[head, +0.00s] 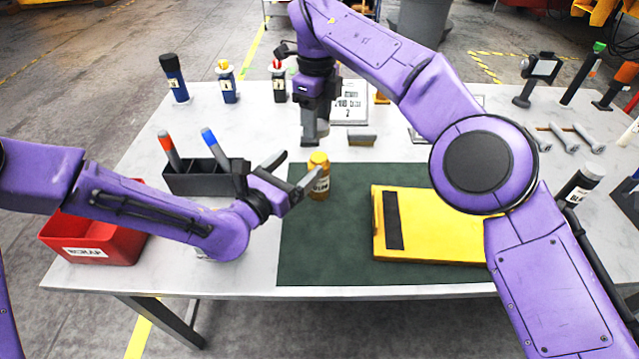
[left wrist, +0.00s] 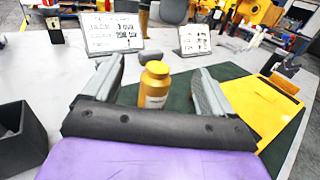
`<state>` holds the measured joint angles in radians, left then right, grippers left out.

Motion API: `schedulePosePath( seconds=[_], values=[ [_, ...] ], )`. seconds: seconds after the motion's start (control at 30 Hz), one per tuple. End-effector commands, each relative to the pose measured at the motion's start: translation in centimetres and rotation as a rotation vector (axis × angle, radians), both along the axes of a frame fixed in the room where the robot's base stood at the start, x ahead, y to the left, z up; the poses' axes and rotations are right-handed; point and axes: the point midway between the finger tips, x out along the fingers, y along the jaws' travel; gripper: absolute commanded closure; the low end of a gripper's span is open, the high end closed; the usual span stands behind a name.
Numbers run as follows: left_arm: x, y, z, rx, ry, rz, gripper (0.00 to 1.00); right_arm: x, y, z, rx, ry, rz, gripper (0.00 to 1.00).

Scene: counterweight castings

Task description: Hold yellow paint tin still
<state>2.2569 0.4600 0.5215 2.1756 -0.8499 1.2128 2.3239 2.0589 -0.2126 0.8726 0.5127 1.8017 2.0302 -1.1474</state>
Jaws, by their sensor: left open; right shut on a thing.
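The yellow paint tin (head: 319,180), a small bottle-shaped container with a pale label, stands upright on the dark green mat (head: 330,262) near its back left corner. My left gripper (head: 299,172) is open and level with the tin, just to its left. In the left wrist view the tin (left wrist: 154,88) shows between the two open fingers, with a gap on each side. My right gripper (head: 314,132) points down behind the tin, apart from it. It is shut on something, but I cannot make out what.
A yellow case (head: 450,225) lies on the mat to the right. A black pen holder (head: 190,183) and a red bin (head: 95,240) are at the left. A grey block (head: 362,138) and a printed card (head: 349,100) are behind. My right arm hangs over the right side.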

Motion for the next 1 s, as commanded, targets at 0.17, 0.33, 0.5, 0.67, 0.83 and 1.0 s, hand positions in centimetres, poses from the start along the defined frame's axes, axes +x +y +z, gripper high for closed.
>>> schedulePosePath(
  seconds=[0.17, 0.33, 0.5, 0.67, 0.83, 1.0],
  values=[
    [0.0, -0.4, -0.1, 0.0, 0.0, -0.008, 0.14, 0.0, -0.5, -0.1, 0.001, 0.0, -0.008, 0.78],
    [0.0, -0.7, -0.2, 0.0, 0.0, -0.012, 0.14, 0.0, -0.8, -0.1, 0.0, -0.001, -0.011, 0.78],
    [0.1, -0.6, -1.8, 0.003, 0.003, -0.011, 0.14, 0.0, -0.7, -0.1, 0.0, -0.001, -0.01, 0.78],
    [0.0, -0.5, -4.9, 0.004, 0.003, -0.01, 0.14, 0.0, -0.6, -0.1, 0.0, 0.0, -0.009, 0.78],
    [0.0, -0.5, -8.3, 0.003, 0.003, -0.01, 0.14, 0.0, -0.5, -0.1, 0.0, 0.0, -0.008, 0.78],
    [2.7, -2.3, -8.2, 0.002, -0.004, -0.009, 0.14, 0.0, -0.5, -0.1, 0.0, 0.0, -0.007, 0.78]
  ],
)
